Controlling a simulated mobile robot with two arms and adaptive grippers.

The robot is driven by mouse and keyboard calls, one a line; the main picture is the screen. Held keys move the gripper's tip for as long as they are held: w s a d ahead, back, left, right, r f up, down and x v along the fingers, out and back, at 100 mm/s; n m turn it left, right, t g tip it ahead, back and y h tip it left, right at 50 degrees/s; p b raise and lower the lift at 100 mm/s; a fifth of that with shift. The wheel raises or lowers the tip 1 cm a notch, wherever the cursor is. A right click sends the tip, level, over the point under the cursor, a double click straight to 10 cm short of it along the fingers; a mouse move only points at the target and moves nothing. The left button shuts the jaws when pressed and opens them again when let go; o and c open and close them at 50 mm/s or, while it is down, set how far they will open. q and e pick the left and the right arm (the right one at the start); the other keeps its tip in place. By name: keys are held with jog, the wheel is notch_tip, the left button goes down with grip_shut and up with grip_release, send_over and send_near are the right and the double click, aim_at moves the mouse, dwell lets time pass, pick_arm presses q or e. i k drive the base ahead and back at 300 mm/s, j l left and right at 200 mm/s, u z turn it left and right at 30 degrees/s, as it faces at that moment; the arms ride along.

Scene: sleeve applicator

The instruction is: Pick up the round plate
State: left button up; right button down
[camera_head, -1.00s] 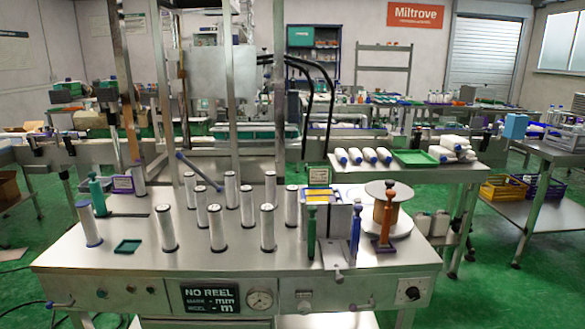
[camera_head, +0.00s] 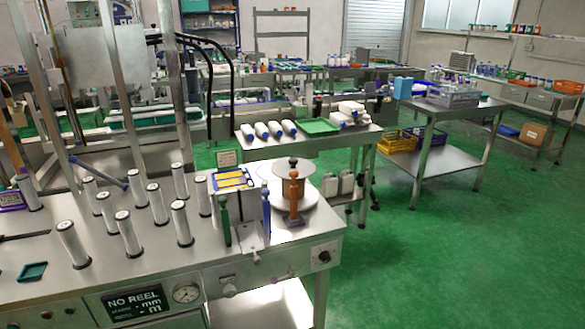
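A brown reel (camera_head: 288,182) stands at the right end of the steel machine table, with a grey round plate (camera_head: 302,167) on its top. A wider pale disc (camera_head: 312,203) lies beneath the reel. An orange-brown upright handle (camera_head: 294,190) stands in front of the reel and hides part of it. I cannot tell which of the two discs is the task's round plate. Neither of my grippers shows in the head view.
Several white cylinders (camera_head: 127,233) stand on the machine table. Green (camera_head: 224,220) and blue (camera_head: 266,212) upright handles stand left of the reel. Behind is a steel table with a green tray (camera_head: 318,127). Green floor (camera_head: 430,250) is clear at the right.

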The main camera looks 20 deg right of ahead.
aim_at(280, 169)
jog(key=i+j, duration=0.25)
jog(key=i, duration=0.2)
jog(key=i+j+z, duration=0.15)
jog(key=z, duration=0.25)
jog(key=i+j+z, duration=0.5)
jog(key=z, duration=0.75)
jog(key=k+j, duration=0.05)
